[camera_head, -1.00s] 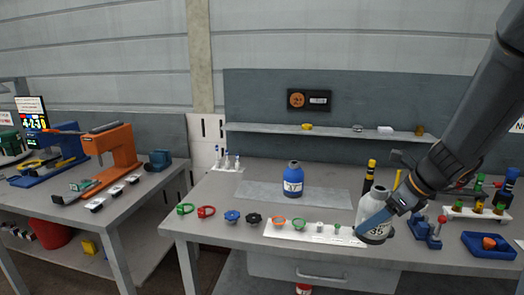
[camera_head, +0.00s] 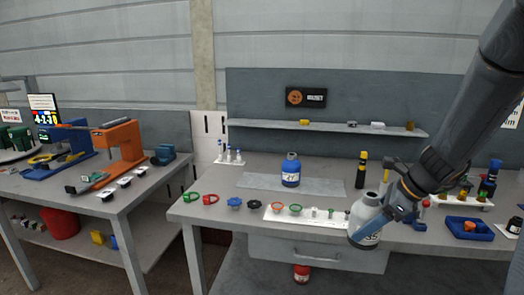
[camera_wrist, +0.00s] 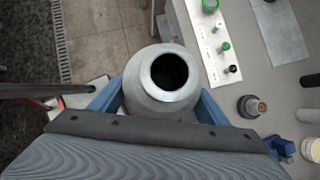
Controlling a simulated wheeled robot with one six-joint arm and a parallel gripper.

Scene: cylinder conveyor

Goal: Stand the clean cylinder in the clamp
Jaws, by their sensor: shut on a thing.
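My gripper (camera_head: 384,214) is shut on a grey-white cylinder (camera_head: 365,236) with a dark number on its label. The cylinder is held at the bench's front edge and looks tilted in the head view. In the wrist view the cylinder (camera_wrist: 155,107) shows its open, dark mouth between the blue fingers. A blue cylinder (camera_head: 291,176) with a pale label stands on a grey mat at the bench's middle.
A white strip (camera_head: 280,218) with small rings and caps lies along the bench front, left of the held cylinder. A black bottle with a yellow cap (camera_head: 361,170) stands behind. A blue tray (camera_head: 468,230) and a bottle rack lie right.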

